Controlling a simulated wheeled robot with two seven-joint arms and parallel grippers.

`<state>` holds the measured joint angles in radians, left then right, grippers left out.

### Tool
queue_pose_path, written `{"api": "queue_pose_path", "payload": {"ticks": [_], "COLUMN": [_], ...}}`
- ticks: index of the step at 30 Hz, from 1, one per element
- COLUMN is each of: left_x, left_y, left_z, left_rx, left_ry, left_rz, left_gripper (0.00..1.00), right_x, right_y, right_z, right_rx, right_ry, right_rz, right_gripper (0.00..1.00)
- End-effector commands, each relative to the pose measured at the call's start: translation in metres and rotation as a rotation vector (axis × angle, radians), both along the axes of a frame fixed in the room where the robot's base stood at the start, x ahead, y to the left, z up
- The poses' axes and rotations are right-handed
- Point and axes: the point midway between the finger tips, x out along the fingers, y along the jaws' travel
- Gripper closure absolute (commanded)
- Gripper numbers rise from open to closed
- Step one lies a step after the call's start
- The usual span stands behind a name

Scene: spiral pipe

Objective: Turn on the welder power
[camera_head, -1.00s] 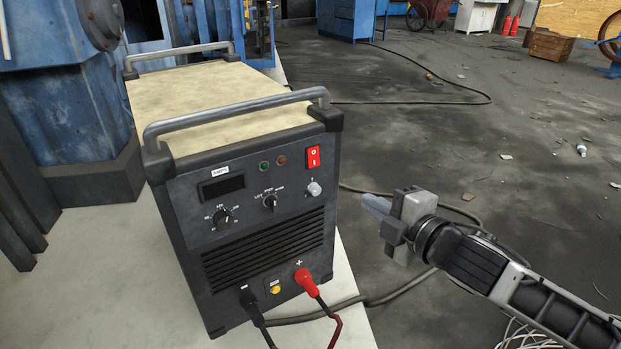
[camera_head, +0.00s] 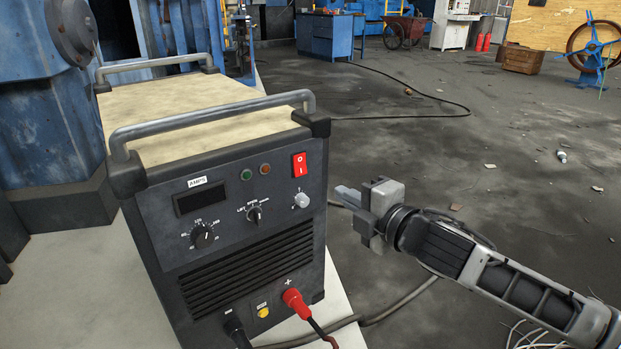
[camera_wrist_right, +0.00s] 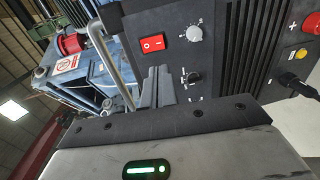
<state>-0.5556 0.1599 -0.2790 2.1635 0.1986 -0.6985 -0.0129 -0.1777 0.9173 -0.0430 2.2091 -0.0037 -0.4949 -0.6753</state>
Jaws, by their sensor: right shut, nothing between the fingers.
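The welder (camera_head: 225,200) is a dark grey box with a tan top and two metal handles, standing on a pale surface. Its red rocker power switch (camera_head: 300,165), marked O and I, sits at the upper right of the front panel. The display (camera_head: 199,199) is dark. My right gripper (camera_head: 345,196) is shut and empty, right of the panel and apart from it in the head view, pointing left. In the right wrist view the shut fingers (camera_wrist_right: 158,88) show just below the red switch (camera_wrist_right: 153,43), with no clear contact. My left gripper is not in view.
Below the switch are a grey knob (camera_head: 302,200) and two dials. Red and black cables plug in at the panel's bottom. A blue machine (camera_head: 45,130) stands left of the welder. The floor (camera_head: 430,150) on the right is mostly open, with a cable across it.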

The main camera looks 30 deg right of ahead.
Motion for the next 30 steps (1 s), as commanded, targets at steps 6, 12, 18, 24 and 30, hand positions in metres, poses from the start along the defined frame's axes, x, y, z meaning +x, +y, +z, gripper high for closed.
{"api": "queue_pose_path", "payload": {"ticks": [6,12,18,24,30], "left_x": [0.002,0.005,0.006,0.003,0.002], "left_y": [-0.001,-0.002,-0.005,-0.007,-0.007], "left_z": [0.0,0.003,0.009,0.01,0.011], "left_rx": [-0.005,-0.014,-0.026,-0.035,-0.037], "left_ry": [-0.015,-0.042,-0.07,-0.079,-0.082], "left_rz": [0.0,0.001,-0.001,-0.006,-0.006], "left_gripper": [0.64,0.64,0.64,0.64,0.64], "right_x": [0.036,0.071,0.099,0.112,0.113], "right_y": [0.004,0.009,0.014,0.016,0.016], "right_z": [-0.004,-0.008,-0.013,-0.014,-0.015], "right_rx": [0.003,0.004,0.003,0.002,0.001], "right_ry": [-0.004,-0.002,-0.001,0.0,0.001], "right_rz": [-0.003,-0.002,-0.001,0.0,0.0], "right_gripper": [1.0,1.0,1.0,1.0,1.0]}}
